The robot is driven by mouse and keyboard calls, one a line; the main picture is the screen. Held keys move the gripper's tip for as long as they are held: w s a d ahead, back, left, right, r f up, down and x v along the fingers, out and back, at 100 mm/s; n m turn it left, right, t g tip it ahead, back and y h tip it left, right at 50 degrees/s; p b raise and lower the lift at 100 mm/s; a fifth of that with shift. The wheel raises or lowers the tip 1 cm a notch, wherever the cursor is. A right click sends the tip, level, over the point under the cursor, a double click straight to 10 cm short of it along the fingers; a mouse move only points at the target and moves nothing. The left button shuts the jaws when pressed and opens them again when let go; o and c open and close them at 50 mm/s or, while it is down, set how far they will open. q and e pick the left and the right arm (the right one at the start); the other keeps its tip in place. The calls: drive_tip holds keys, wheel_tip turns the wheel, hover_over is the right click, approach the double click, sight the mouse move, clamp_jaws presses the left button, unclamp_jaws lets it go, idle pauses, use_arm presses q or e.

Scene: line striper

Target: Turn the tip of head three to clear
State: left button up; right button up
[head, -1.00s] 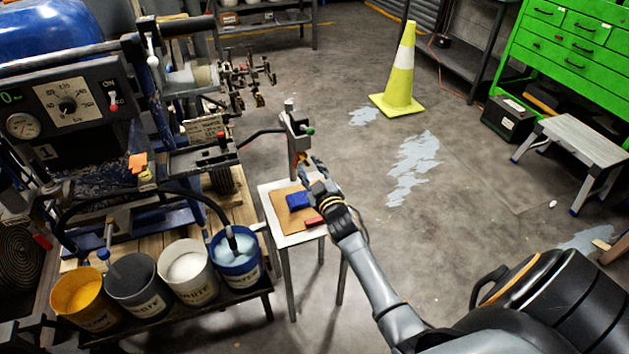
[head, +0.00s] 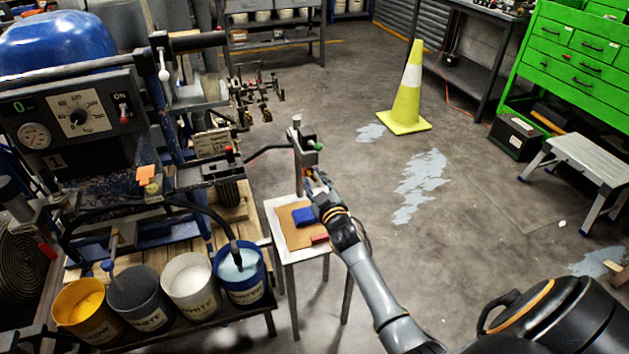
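A grey upright spray-head post (head: 300,150) with a green knob (head: 318,146) stands behind the small white table. Several small metal spray heads (head: 262,95) hang on the machine's bar further back. No number shows on any head, so I cannot tell which is head three. My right gripper (head: 311,178) is at the lower part of the post, near an orange-brown piece. Its fingers are too small and overlapped to show whether they are open or touching the tip. My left gripper is not in view.
The white table (head: 275,209) holds a brown board, a blue block (head: 304,217) and a red block (head: 320,238). Several paint buckets (head: 190,284) stand in front of the striper (head: 85,120). A yellow cone (head: 408,95) stands behind.

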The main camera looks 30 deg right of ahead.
clamp_jaws()
drive_tip(key=m+p, duration=0.1)
drive_tip(key=m, duration=0.2)
drive_tip(key=shift+r, duration=0.15)
drive_tip(key=m, duration=0.3)
drive_tip(key=o, duration=0.6)
unclamp_jaws()
drive_tip(key=shift+p, duration=0.35)
drive_tip(key=shift+p+v, duration=0.85)
drive_tip(key=shift+v, duration=0.35)
drive_tip(key=p+v, duration=0.2)
drive_tip(key=v, duration=0.2)
drive_tip(key=shift+s+p, duration=0.35)
